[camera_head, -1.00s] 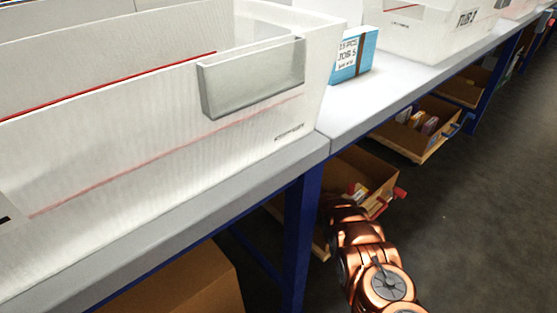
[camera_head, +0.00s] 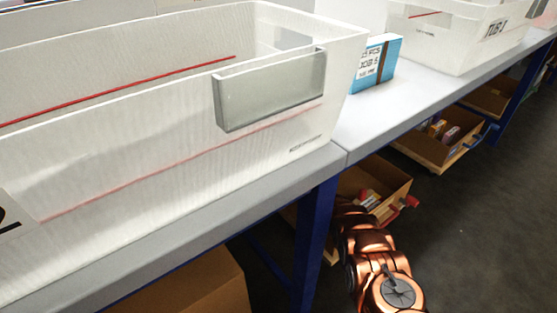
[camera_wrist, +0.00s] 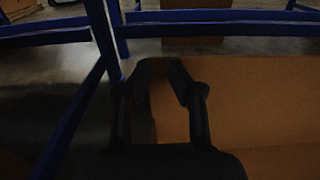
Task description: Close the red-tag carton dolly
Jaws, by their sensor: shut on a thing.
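The carton dolly with the red tag (camera_head: 409,202) is a brown open carton (camera_head: 392,204) on a low wooden base. It stands under the bench, partly sticking out beyond the bench's front edge, with a few small packs inside. My copper arm hides its near side in the head view. In the wrist view, the dark fingers of my gripper (camera_wrist: 160,68) are close together at a brown carton surface (camera_wrist: 250,100), shut on the carton dolly. The exact part gripped is too dark to tell, and the fingertips are hidden in the head view.
The bench (camera_head: 355,133) carries white tubs (camera_head: 170,120) and a blue box (camera_head: 373,62). A blue bench leg (camera_head: 316,240) stands just left of the dolly. Another carton dolly (camera_head: 440,150) is farther back, and a brown box (camera_head: 195,285) is at lower left. The floor at right is clear.

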